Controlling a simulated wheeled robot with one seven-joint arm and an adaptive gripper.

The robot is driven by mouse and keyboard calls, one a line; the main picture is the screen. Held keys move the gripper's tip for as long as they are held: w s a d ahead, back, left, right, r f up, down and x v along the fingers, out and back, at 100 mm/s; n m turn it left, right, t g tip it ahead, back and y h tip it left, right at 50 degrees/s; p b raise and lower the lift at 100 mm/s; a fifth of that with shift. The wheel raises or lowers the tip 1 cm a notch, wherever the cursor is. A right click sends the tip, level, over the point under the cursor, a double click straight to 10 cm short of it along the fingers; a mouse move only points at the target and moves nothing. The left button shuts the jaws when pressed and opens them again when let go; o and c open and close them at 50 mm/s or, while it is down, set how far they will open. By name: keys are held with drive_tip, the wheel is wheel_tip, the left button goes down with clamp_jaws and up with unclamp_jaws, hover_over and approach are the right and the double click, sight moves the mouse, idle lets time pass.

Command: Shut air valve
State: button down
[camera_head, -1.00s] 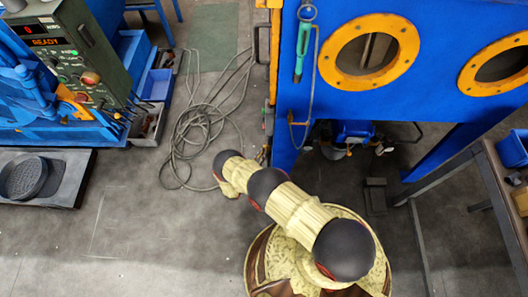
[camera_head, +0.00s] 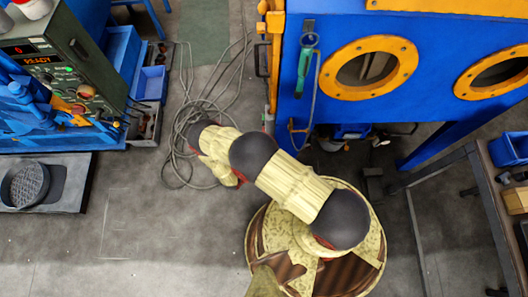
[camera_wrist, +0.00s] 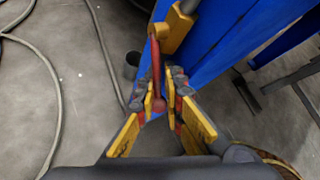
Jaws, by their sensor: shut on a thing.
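The air valve shows in the wrist view as a red lever handle (camera_wrist: 156,68) below a yellow fitting (camera_wrist: 178,28) on the blue cabinet's edge. My gripper (camera_wrist: 163,98) has its yellow and grey fingers on both sides of the red lever and is shut on it near its rounded end. In the head view, a small red part (camera_head: 268,121) shows at the cabinet's left edge, close to my arm.
The blue cabinet (camera_head: 330,100) has yellow-ringed round ports. Coiled grey hose (camera_head: 183,150) lies on the floor left of my arm. A green-grey control panel (camera_head: 62,72) stands at the left. A dark workbench (camera_head: 478,180) stands at the right. The floor at lower left is mostly clear.

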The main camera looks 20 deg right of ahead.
drive_tip(key=shift+s+a+r+n+g+y+b, duration=0.1)
drive_tip(key=shift+a+r+n+g+y, duration=0.15)
drive_tip(key=shift+r+n+g+y, duration=0.6)
drive_tip(key=shift+s+a+r+g+y+b, duration=0.25)
drive_tip(key=shift+r+g, duration=0.25)
drive_tip(key=shift+g, duration=0.9)
drive_tip(key=shift+a+r+n+g+y, duration=0.3)
drive_tip(key=shift+r+n+g+y, duration=0.3)
drive_tip(key=shift+g, duration=0.55)
drive_tip(key=shift+r, duration=0.1)
drive_tip(key=c, duration=2.2)
unclamp_jaws()
drive_tip(key=shift+s, duration=0.1)
drive_tip(key=shift+o, duration=0.8)
drive_tip(key=shift+s+d, duration=0.15)
drive_tip(key=shift+s, duration=0.1)
drive_tip(key=v, duration=1.1)
drive_tip(key=shift+w+a+r, duration=0.2)
drive_tip(key=shift+a+r, duration=0.05)
drive_tip(key=shift+a, duration=0.1)
